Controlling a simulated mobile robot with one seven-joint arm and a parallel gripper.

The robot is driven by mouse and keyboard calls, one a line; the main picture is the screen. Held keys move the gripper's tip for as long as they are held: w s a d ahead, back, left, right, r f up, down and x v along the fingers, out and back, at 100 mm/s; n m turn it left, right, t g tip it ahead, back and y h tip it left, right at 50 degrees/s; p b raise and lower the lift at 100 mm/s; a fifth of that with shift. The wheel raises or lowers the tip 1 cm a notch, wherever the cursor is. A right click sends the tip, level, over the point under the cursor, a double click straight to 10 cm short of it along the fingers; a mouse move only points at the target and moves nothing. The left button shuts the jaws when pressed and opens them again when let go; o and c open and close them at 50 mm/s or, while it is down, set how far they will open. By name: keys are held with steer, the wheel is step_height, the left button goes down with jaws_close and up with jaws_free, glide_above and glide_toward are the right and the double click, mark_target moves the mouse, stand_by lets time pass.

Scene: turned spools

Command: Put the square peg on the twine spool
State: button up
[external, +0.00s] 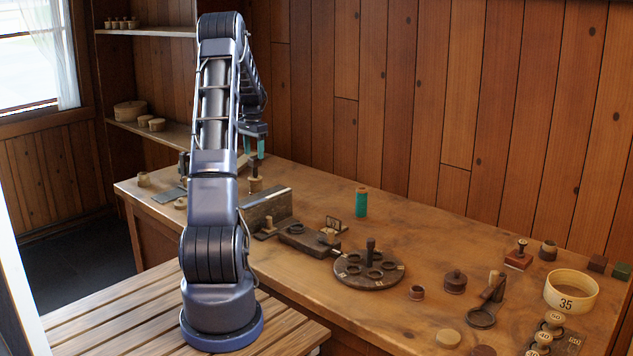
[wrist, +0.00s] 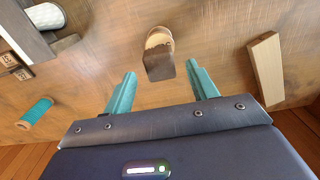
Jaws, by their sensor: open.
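A small wooden piece that looks like the square peg (wrist: 160,67) has a dark square block end and a paler round part (wrist: 158,38). In the external view it stands upright on the bench (external: 255,185) below my gripper (external: 254,147). In the wrist view it lies between and just beyond the teal fingertips of my gripper (wrist: 161,80), which is open and empty, with gaps on both sides. A teal wound spool (external: 361,202), which I take as the twine spool, stands upright on the bench to the right. It also shows at the left of the wrist view (wrist: 35,112).
A pale wooden block (wrist: 267,68) lies right of the peg in the wrist view. In the external view, a long grey-sided block (external: 266,207) stands near the peg. A round dark rack (external: 368,278) is in front of the teal spool. Bare bench surrounds the spool.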

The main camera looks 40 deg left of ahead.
step_height(320, 180, up, 7)
steer(key=shift+f, duration=0.15)
steer(key=s+d+r+t, duration=0.1)
steer(key=s+d+r, duration=0.3)
steer(key=d, duration=0.7)
steer(key=s+d+r+y, duration=0.1)
steer(key=d+r, duration=0.5)
steer(key=d, duration=0.4)
steer(key=s+d+r+t, duration=0.1)
steer(key=s+d+r, duration=0.3)
steer(key=d, duration=0.7)
steer(key=s+d+f+t+h, duration=0.1)
steer(key=s+d+f+t, duration=0.1)
steer(key=s+d, duration=1.7)
steer(key=s, duration=0.4)
steer(key=shift+t, duration=0.3)
